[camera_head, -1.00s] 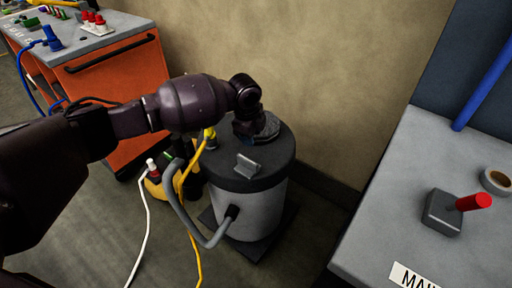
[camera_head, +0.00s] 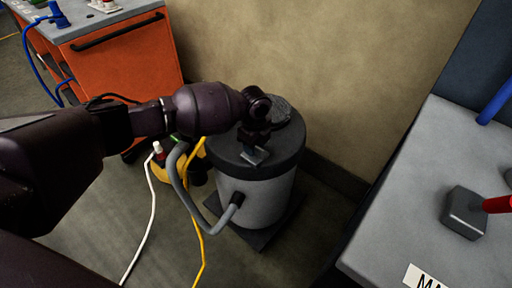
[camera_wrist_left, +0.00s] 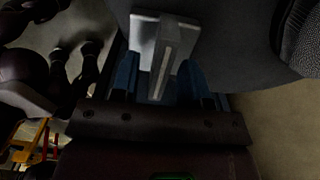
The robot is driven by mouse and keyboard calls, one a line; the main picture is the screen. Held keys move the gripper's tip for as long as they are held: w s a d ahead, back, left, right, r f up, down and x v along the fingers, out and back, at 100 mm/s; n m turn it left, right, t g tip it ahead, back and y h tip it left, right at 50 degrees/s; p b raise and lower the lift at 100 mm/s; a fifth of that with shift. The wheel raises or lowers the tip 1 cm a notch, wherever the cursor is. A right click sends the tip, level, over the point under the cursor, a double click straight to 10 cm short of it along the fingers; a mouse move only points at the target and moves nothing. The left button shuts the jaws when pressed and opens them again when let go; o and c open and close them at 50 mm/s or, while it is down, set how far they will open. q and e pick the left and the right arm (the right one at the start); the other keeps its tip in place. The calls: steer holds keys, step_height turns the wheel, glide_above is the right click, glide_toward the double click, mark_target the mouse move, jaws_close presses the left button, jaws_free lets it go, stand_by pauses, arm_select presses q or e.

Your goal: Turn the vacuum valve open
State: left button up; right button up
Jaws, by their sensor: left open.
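A grey drum (camera_head: 262,196) with a dark lid (camera_head: 283,139) stands on the floor by the wall. A small light-grey lever handle (camera_head: 255,157), which looks like the valve, sits on the front of the lid. It also shows in the left wrist view, as a raised fin on a plate (camera_wrist_left: 172,52). My left gripper (camera_head: 251,148) is down at the handle and partly covers it. In the left wrist view, its blue fingers (camera_wrist_left: 160,78) are open, one on each side of the fin. I cannot tell whether they touch it. My right gripper is out of view.
A grey hose (camera_head: 181,187) loops from the drum's side. Yellow and white cables run across the floor. An orange cabinet (camera_head: 125,75) stands behind at the left. A grey bench (camera_head: 410,190) with a red-handled lever (camera_head: 466,211) is at the right.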

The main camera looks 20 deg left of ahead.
arm_select(q)
steer(key=shift+f, duration=0.7)
jaws_close()
